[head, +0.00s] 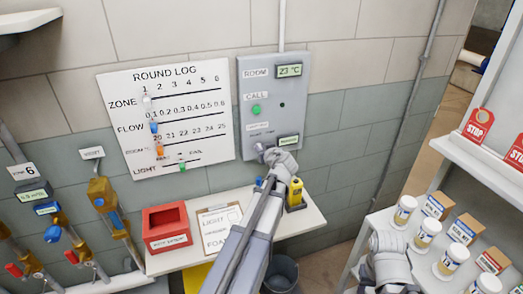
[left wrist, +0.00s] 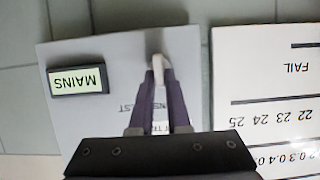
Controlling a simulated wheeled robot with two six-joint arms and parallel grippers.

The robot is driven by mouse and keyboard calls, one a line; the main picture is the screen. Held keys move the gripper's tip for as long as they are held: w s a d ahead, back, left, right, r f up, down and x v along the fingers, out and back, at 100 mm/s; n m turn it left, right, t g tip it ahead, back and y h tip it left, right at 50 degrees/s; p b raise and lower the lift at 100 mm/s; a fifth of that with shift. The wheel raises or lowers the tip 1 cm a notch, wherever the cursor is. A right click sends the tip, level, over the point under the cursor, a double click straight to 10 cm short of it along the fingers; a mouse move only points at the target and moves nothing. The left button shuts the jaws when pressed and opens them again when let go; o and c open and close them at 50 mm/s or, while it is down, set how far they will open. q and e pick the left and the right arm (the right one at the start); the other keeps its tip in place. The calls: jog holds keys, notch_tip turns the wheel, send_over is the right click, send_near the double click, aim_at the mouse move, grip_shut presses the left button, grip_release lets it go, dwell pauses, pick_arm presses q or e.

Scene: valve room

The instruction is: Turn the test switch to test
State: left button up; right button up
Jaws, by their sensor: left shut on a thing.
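The grey control panel (head: 273,100) hangs on the wall and carries the test switch (head: 260,148) near its lower edge. In the left wrist view the switch shows as a small pale lever (left wrist: 158,63) between my fingertips. My left gripper (head: 267,155) is shut on it, and the gripper also fills the lower middle of the left wrist view (left wrist: 157,85). The small display (head: 289,140) beside the switch reads MAINS, upside down in the left wrist view (left wrist: 77,79). Lettering under the switch is partly hidden by my fingers.
A white round log board (head: 205,90) hangs left of the panel. Below is a shelf (head: 305,218) with a red box (head: 167,228), a clipboard (head: 217,218) and a yellow device (head: 295,195). Jars and boxes stand on a rack (head: 425,262) at right.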

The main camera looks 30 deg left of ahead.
pick_arm(q)
grip_shut()
jog(key=shift+w+d+f+m+g+y+b, duration=0.15)
jog(key=shift+m+g+y+b, duration=0.5)
jog(key=shift+m, duration=0.7)
jog(key=shift+w+d+f+m+g+y+b, duration=0.15)
jog(key=shift+m+g+y+b, duration=0.25)
jog(key=shift+m+y+b, duration=0.75)
jog(key=shift+w+d+f+m+g+y+b, duration=0.25)
jog(key=shift+m+g+b, duration=0.35)
jog(key=shift+m, duration=1)
jog(key=shift+s+a+r, duration=0.1)
jog(key=o, duration=0.7)
grip_release()
